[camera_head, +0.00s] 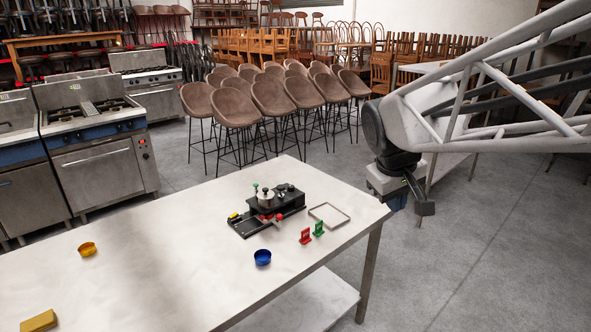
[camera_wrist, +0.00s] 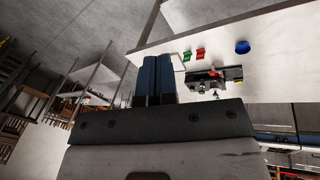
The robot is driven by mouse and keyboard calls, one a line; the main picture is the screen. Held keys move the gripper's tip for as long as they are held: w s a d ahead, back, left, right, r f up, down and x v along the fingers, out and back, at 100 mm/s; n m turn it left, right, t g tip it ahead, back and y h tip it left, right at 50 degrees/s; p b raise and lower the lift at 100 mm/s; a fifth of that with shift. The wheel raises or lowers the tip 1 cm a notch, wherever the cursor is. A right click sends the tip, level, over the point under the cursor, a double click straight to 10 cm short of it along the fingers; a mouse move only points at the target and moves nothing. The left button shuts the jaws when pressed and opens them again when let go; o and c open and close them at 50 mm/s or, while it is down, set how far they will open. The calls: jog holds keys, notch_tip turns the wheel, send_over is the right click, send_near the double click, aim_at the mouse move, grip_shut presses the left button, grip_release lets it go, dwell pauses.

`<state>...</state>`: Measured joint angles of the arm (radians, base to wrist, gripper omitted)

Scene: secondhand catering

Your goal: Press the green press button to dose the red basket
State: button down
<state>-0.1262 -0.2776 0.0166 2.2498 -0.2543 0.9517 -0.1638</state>
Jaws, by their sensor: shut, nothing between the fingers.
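A black machine (camera_head: 288,200) with a silver round part stands on the table; it also shows in the wrist view (camera_wrist: 232,74). A small green knob (camera_head: 255,186) sticks up at its back left, and a small green tip shows in the wrist view (camera_wrist: 216,95). I cannot tell for sure whether this is the press button. Small red parts (camera_head: 279,217) sit at the machine's front; I cannot make out a red basket clearly. My gripper (camera_head: 425,208) hangs beyond the table's right end, well apart from the machine. Its dark fingers (camera_wrist: 154,78) are shut and empty.
On the table (camera_head: 170,270) stand a red stand (camera_head: 305,236), a green stand (camera_head: 318,229), a blue cup (camera_head: 262,257) and an orange-yellow cup (camera_head: 87,248). A thin square frame (camera_head: 347,216) lies right of the machine. A yellow block (camera_head: 38,320) lies front left.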

jog(key=w+a+r+n+h, duration=0.1)
jog(key=w+a+n, duration=0.3)
jog(key=w, duration=1)
jog(key=n+t+h, duration=0.3)
jog(key=n+t, duration=0.1)
jog(key=n, duration=0.6)
send_over(256, 185)
notch_tip(256, 185, down, 15)
jog(key=shift+f, duration=0.15)
jog(key=shift+s+f, duration=0.1)
jog(key=shift+f, duration=4.3)
jog(key=shift+f, duration=0.4)
